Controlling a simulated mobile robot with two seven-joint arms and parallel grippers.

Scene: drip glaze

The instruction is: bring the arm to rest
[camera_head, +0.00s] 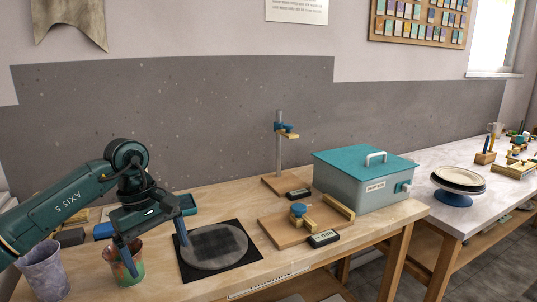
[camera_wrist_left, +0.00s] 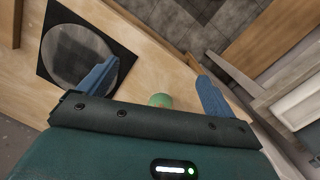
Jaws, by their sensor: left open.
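My left gripper (camera_head: 160,260) is open, with its blue fingers spread and pointing down over the wooden table's left part. It also shows in the left wrist view (camera_wrist_left: 158,74), with nothing between the fingertips. In the head view, one finger overlaps a green and reddish cup (camera_head: 136,250); I cannot tell whether they touch. The other finger is near the left edge of a round grey disc (camera_head: 215,248) on a black mat (camera_head: 192,272). In the wrist view, a small green rounded thing (camera_wrist_left: 160,100) is partly hidden by the gripper body. My right gripper is out of view.
A grey speckled cup (camera_head: 43,272) stands at the front left. Boards with clamps (camera_head: 305,222), a stand (camera_head: 279,150) and a teal-lidded box (camera_head: 365,180) are right of the disc. A second table with plates on a blue stand (camera_head: 455,197) is farther right.

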